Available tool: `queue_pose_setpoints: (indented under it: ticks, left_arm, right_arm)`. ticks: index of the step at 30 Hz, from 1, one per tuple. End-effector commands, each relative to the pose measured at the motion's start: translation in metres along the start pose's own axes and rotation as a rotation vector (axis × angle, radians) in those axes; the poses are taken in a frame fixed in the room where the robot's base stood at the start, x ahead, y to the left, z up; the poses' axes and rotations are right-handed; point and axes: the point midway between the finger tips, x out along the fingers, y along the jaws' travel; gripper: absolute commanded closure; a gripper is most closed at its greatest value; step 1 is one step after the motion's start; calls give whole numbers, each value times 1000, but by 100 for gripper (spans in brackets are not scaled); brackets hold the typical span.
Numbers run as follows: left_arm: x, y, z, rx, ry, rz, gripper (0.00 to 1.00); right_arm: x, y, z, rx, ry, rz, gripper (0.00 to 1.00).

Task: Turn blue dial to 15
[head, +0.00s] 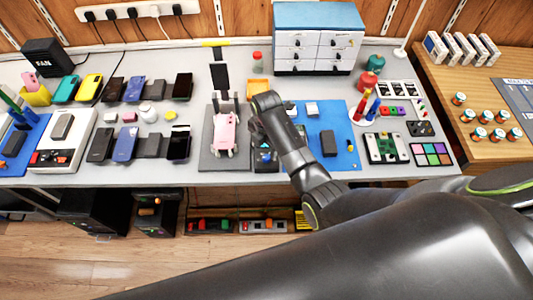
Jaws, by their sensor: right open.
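A small dark device (265,160) stands at the front of the bench, right of the grey mat, and is partly hidden by my right arm. My right gripper (257,130) hangs over the bench just behind this device, beside a pink phone. It is open, and I see nothing held in it. Whether it touches the device cannot be told. My left gripper is not in view.
The pink phone (225,133) lies on a grey mat (206,155). Several phones lie to the left, near a white device (78,140). A blue mat (345,130) with small parts lies to the right. A blue-topped drawer cabinet (318,15) stands behind.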

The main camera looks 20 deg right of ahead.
Motion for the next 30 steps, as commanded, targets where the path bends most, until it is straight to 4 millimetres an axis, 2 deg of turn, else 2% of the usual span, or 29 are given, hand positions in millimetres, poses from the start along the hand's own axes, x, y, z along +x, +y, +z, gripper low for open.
queue_pose_setpoints:
  ticks: [3, 9, 15, 23, 30]
  left_arm:
    - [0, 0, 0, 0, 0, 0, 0]
    - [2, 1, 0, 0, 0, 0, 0]
    - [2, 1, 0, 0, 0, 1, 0]
    - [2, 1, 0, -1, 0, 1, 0]
    - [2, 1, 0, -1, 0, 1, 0]
  right_arm:
    - [21, 0, 0, 0, 1, -3, 53]
    - [44, 0, 0, 0, 0, -1, 53]
    - [53, 0, 0, 0, 0, 0, 53]
    - [53, 0, 0, 1, 0, 1, 53]
    - [53, 0, 0, 1, 0, 1, 83]
